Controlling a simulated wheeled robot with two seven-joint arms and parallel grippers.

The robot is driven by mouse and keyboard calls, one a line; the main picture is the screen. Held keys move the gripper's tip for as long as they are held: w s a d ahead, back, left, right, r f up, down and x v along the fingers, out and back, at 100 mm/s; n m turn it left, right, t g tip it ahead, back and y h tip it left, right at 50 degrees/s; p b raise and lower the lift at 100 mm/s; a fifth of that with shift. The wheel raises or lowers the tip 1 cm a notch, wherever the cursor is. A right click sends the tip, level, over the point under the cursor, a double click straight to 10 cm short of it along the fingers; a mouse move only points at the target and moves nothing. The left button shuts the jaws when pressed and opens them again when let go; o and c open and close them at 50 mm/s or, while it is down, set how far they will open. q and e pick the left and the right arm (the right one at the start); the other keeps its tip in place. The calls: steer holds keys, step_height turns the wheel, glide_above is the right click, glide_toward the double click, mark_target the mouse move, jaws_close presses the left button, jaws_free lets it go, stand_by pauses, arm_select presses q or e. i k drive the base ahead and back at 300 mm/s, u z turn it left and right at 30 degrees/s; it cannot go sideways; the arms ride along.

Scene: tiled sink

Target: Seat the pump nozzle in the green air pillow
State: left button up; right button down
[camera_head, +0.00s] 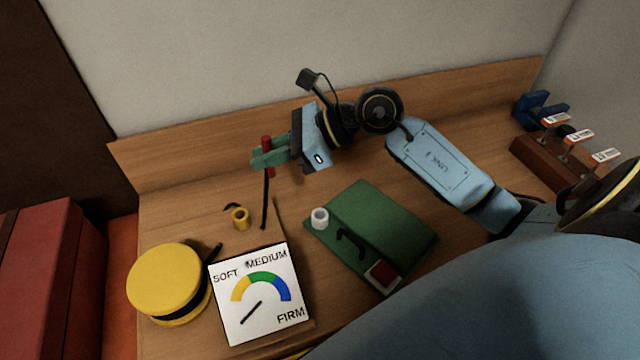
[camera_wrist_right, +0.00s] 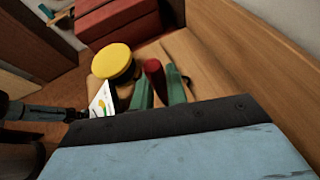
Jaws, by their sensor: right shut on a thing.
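My right gripper (camera_head: 268,156) reaches in from the right, its green fingers shut on the red pump nozzle (camera_head: 266,142). It holds the nozzle roughly upright above the bench, left of and behind the green air pillow (camera_head: 378,217). A black hose (camera_head: 265,205) hangs from the nozzle. The pillow lies on the bench with a white valve port (camera_head: 319,218) at its left corner. Nozzle and port are clearly apart. The nozzle (camera_wrist_right: 153,71) also shows between the fingers in the right wrist view. The yellow pump (camera_head: 165,284) stands at the front left. My left gripper is not seen.
A yellow ring holder (camera_head: 240,218) stands behind the gauge (camera_head: 262,293), whose needle points lower left, away from the coloured arc. A red block (camera_head: 383,274) sits on the pillow's front edge. A wooden rack (camera_head: 548,158) with labelled tags and a blue holder (camera_head: 540,108) stand far right.

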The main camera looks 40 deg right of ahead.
mark_target(319, 222)
steer(key=k, duration=0.5)
steer(key=u, duration=1.3)
steer(key=k, duration=0.75)
steer(key=z, duration=1.3)
steer(key=i, duration=0.95)
